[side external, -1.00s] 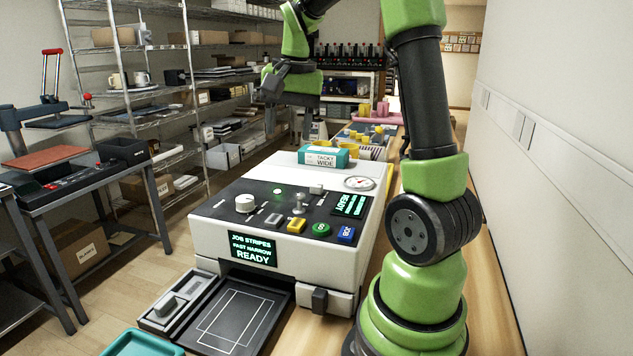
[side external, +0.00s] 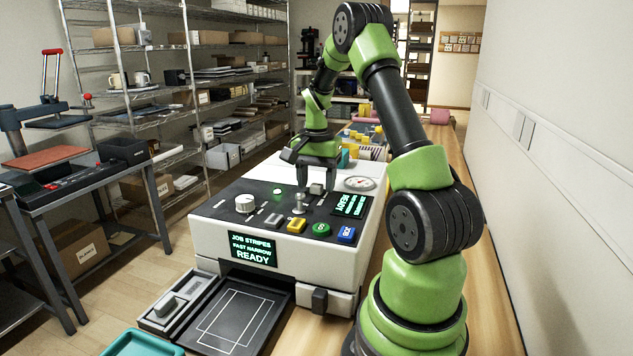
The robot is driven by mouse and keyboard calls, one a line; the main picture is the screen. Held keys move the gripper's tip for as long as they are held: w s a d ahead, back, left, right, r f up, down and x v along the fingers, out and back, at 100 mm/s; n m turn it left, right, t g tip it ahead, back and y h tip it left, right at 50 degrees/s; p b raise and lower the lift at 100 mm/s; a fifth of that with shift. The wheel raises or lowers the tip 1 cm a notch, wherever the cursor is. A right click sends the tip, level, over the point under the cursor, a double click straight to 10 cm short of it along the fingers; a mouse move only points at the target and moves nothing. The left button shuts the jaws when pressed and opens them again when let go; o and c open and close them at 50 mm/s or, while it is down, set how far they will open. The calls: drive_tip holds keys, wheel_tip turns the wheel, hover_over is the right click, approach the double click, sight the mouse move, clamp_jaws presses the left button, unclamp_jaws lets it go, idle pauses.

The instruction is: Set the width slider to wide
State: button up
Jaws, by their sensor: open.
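The white press (side external: 210,235) has a dark control top. Its front display (side external: 252,249) reads "JOB STRIPES FAST NARROW READY". A grey slider cap (side external: 317,189) sits toward the back of the top; its label is too small to read. My gripper (side external: 316,180) is open and points down, with one finger on each side of this cap as seen in the picture. I cannot tell whether the fingers touch it. Another small grey slider (side external: 274,219) sits nearer the front.
A metal lever (side external: 299,204) stands close in front of my gripper. A white knob (side external: 245,203), yellow (side external: 296,226), green (side external: 321,230) and blue (side external: 346,234) buttons and a round gauge (side external: 359,183) surround it. A teal box (side external: 343,158) is partly hidden behind my gripper.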

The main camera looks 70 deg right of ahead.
sight(310, 202)
drive_tip(key=shift+f, duration=0.3)
clamp_jaws()
drive_tip(key=shift+a+r, duration=0.1)
drive_tip(key=shift+a, duration=2)
unclamp_jaws()
wheel_tip(310, 202, up, 10)
